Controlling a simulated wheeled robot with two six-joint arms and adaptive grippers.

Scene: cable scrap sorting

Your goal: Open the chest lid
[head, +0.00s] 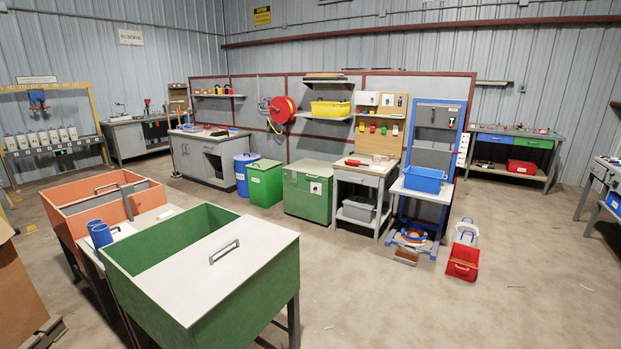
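A green chest (307,194) stands on the floor against the grey partition, in the middle of the head view. Its lid (313,168) looks shut, and a white label with a dark mark shows on its front. A smaller green box (265,184) with a flat, closed-looking top and a pale label stands just left of it. Neither of my grippers is in view, so their state does not show.
A large green bin (265,285) with a handled pale cover fills the near left, beside an orange bin (85,205). A blue drum (246,174) and a workbench (365,185) flank the green boxes. A red bin (463,264) lies right; open floor fronts the chest.

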